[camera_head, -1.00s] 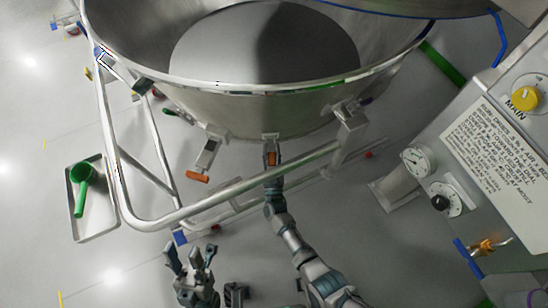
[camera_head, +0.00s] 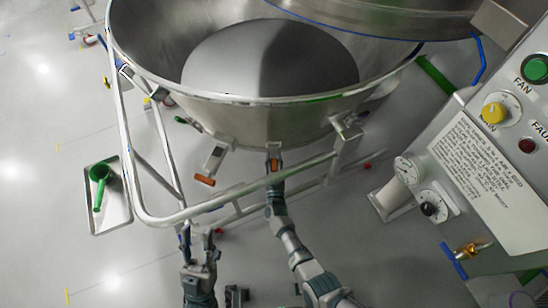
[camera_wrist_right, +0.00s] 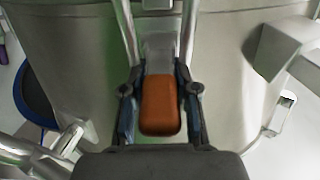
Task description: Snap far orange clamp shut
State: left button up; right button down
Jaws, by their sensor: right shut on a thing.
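A large steel bowl (camera_head: 250,118) has two orange-handled clamps on its outer wall. One clamp's orange handle (camera_head: 205,181) hangs out from the wall at the left, with no gripper on it. The other clamp's orange handle (camera_head: 274,166) is at my right gripper (camera_head: 275,176), below the bowl's front wall. In the right wrist view this orange handle (camera_wrist_right: 160,104) sits between the two fingers of my right gripper (camera_wrist_right: 160,110), which is shut on it. My left gripper (camera_head: 199,240) is empty, fingers apart, below the frame rail.
A tubular steel rail (camera_head: 150,218) runs around the bowl, near both grippers. A tray (camera_head: 123,211) with a green scoop (camera_head: 100,178) lies at the left. A control panel (camera_head: 490,150) with knobs and gauges stands at the right.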

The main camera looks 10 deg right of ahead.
jog(key=c, duration=0.8)
grip_release()
jog(key=shift+w, duration=0.15)
jog(key=shift+c, duration=0.2)
jog(key=s+a+f, duration=0.1)
jog(key=s+f, duration=0.1)
jog(key=s, duration=1)
jog(key=shift+w, duration=0.1)
